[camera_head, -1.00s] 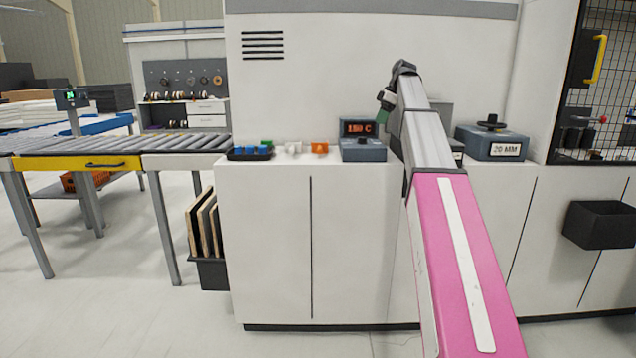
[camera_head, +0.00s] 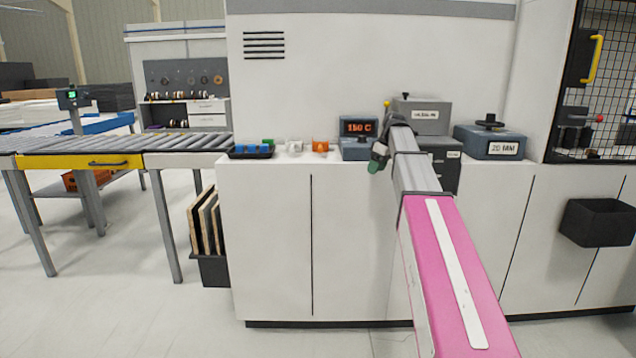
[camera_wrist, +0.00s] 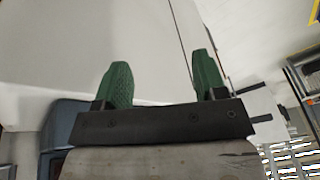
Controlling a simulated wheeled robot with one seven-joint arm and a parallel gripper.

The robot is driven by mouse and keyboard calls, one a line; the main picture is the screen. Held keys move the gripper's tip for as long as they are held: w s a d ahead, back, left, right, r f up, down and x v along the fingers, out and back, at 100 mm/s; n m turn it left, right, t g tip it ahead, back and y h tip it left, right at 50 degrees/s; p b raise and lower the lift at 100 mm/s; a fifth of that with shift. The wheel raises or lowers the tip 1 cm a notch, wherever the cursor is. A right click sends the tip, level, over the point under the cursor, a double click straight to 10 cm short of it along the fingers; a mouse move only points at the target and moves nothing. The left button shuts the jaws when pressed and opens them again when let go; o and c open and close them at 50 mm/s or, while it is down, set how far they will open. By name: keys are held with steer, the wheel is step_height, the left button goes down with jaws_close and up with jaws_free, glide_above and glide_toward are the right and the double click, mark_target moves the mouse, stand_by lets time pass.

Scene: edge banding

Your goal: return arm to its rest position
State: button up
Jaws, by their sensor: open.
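My arm reaches from the lower right toward the white machine (camera_head: 262,240) in the head view, with its pink link nearest and a grey link beyond. My gripper (camera_head: 377,160) is at the far end, in front of the machine's counter and just right of the temperature display box (camera_head: 358,148). In the wrist view my gripper (camera_wrist: 162,85) shows two green fingers spread wide apart with nothing between them. Beyond the fingers is a pale, plain surface.
A black bin (camera_head: 598,222) hangs at right. A roller conveyor (camera_head: 120,144) stands left. The floor in front is clear.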

steer(key=s+a+f+m, duration=0.1)
steer(key=s+f+m, duration=0.1)
steer(key=s+f, duration=0.35)
steer(key=s+f+m+h, duration=0.1)
steer(key=s+f+m, duration=0.15)
steer(key=f, duration=0.65)
steer(key=s+a+f+m, duration=0.1)
steer(key=s+f, duration=0.4)
steer(key=f, duration=0.3)
steer(key=s+a+f+m+g+h, duration=0.1)
steer(key=s+f+m, duration=0.4)
steer(key=s+f, duration=1.1)
steer(key=s+h, duration=0.1)
steer(key=s, duration=0.2)
steer(key=shift+f, duration=0.3)
steer(key=shift+s+m, duration=0.1)
steer(key=shift+m, duration=0.15)
steer(key=shift+c, duration=0.5)
